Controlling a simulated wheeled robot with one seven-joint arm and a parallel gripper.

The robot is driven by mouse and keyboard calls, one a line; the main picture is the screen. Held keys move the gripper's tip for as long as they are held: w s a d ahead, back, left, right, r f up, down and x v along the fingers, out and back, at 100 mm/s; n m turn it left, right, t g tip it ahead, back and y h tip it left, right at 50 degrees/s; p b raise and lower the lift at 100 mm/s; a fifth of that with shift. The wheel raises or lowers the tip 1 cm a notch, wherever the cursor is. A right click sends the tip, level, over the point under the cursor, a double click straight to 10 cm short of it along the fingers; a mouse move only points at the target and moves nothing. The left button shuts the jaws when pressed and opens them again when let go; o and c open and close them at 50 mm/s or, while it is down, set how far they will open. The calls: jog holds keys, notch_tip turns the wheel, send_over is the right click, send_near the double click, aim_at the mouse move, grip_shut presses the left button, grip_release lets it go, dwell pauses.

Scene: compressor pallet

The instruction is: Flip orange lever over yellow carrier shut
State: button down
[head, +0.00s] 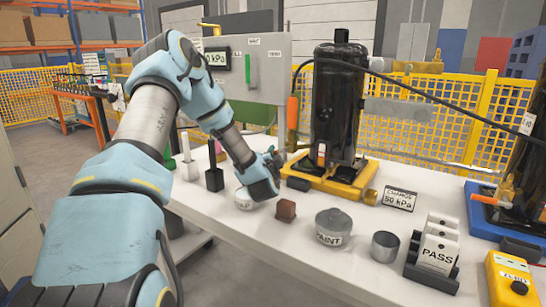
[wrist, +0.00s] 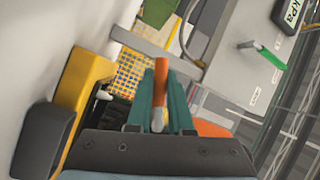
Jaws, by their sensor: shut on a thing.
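The yellow carrier (head: 340,184) sits on the white bench under an upright black compressor (head: 340,105). My gripper (head: 277,160) is at the carrier's left side, low over the bench. In the wrist view my gripper (wrist: 160,85) has its green fingers shut on the orange lever (wrist: 161,75), which stands upright between them with a pale lower part. The yellow carrier (wrist: 82,90) shows to the left of the fingers there. In the head view the held lever is hidden by my gripper. A second orange part (wrist: 212,129) shows right of the fingers.
A brown block (head: 286,210), a PAINT tin (head: 333,227), a metal cup (head: 384,246) and a PASS tag holder (head: 437,250) stand in front. A blue carrier (head: 485,213) is at right. An orange-gripped hose (head: 293,108) hangs beside the compressor. A grey panel (head: 262,70) stands behind.

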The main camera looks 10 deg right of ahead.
jog(key=shift+s+d+f+m+b, duration=0.15)
jog(key=shift+f+m+b, duration=0.15)
jog(key=shift+f+b, duration=0.2)
jog(key=b, duration=0.1)
jog(key=r+m+b, duration=0.1)
jog(key=b, duration=0.1)
jog(key=shift+w+m+t+h, duration=0.2)
jog(key=shift+m+t+h, duration=0.1)
jog(key=shift+t, duration=0.1)
jog(key=shift+a+r+m+b, duration=0.2)
jog(key=shift+r+m+b, duration=0.15)
jog(key=shift+m+b, duration=0.55)
jog(key=shift+a+r+t+h+b, duration=0.1)
jog(key=shift+r+t+h+b, duration=0.2)
jog(key=shift+r+b, duration=0.1)
jog(key=c, duration=0.8)
grip_release()
jog(key=shift+w, duration=0.1)
jog(key=shift+c, duration=0.2)
jog(key=b+v, duration=0.1)
jog(key=v, duration=1)
